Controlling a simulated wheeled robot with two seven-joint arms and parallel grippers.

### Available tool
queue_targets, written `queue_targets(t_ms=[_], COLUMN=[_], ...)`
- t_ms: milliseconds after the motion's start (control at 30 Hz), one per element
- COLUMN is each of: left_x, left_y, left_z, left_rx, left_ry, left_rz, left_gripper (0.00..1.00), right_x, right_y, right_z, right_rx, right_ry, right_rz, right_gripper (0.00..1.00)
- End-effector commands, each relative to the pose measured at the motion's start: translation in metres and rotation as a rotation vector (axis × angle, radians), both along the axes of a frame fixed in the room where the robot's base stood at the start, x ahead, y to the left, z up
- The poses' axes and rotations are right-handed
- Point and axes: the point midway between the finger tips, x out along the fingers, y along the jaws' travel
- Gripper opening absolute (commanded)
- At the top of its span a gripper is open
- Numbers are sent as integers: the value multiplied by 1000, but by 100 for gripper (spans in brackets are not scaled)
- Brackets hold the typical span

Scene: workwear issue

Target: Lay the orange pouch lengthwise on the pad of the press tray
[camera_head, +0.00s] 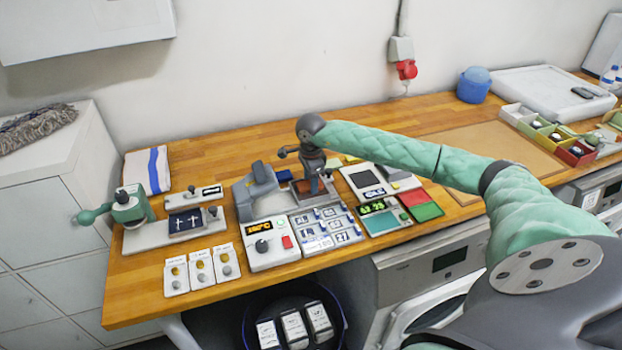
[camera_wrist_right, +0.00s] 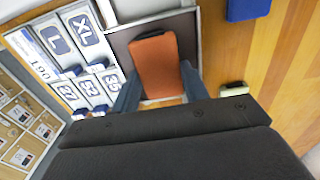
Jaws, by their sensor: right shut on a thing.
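The orange pouch (camera_wrist_right: 157,66) is between the two fingers of my right gripper (camera_wrist_right: 158,88), which is shut on its sides. In the wrist view the pouch lies over the dark pad (camera_wrist_right: 121,40) of the press tray (camera_wrist_right: 197,28), its long side running up the picture. I cannot tell whether it touches the pad. In the head view my right gripper (camera_head: 314,186) points down over the press tray (camera_head: 298,207), and part of the pouch (camera_head: 300,186) shows beside it. My left gripper is not in view.
The grey-blue press (camera_head: 254,190) stands left of the tray. A control box (camera_head: 270,243) and a rack of size labels (camera_head: 326,228) are in front. Display panels (camera_head: 382,215) are to the right. A bare brown mat (camera_head: 490,150) lies farther right.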

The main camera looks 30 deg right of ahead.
Motion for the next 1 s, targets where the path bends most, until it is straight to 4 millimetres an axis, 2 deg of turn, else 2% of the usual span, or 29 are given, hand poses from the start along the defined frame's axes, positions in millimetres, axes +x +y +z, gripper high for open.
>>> queue_targets(t_ms=[400, 433, 533, 967, 1000], left_x=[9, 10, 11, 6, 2], left_y=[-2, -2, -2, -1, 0], left_z=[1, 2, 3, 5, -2], left_rx=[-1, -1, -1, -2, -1], left_ry=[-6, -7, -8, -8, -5], left_rz=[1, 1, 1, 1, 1], left_gripper=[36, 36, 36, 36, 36], right_x=[0, 0, 0, 0, 1], right_y=[0, 0, 0, 0, 0], right_z=[-2, -2, -2, 2, 2], right_rx=[0, 0, 0, 0, 0], right_ry=[0, 0, 0, 0, -2], right_rz=[0, 0, 0, 0, 0], right_gripper=[19, 48, 66, 66, 66])
